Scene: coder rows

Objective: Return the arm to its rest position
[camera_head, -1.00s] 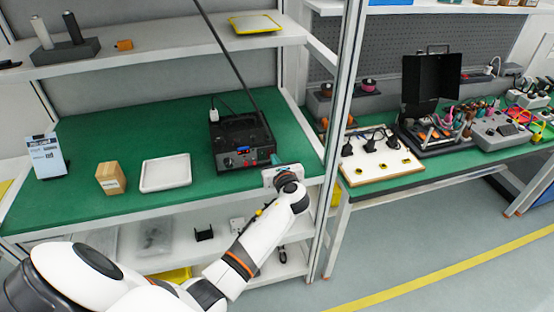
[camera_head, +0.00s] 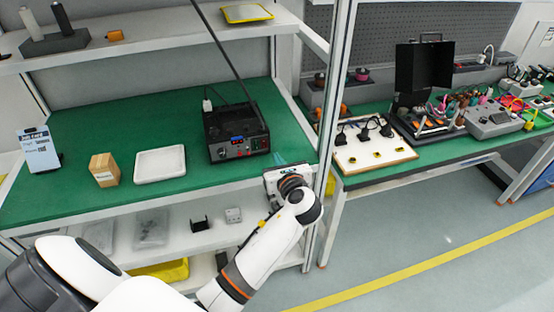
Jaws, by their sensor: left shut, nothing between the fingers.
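My left arm (camera_head: 262,252), white with an orange band, reaches in from the bottom left. My left gripper (camera_head: 279,160) is at the front right edge of the green bench (camera_head: 95,125), with its wrist toward me. The fingers are small and partly hidden by the wrist. They are shut and I see nothing held. My right arm and gripper are not in view.
A black power unit (camera_head: 236,131) stands on the bench just behind and left of the gripper. A white tray (camera_head: 160,164), a small wooden box (camera_head: 104,170) and a sign (camera_head: 39,150) stand further left. A rack post (camera_head: 331,130) rises close right of the gripper. Lower shelves lie beneath.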

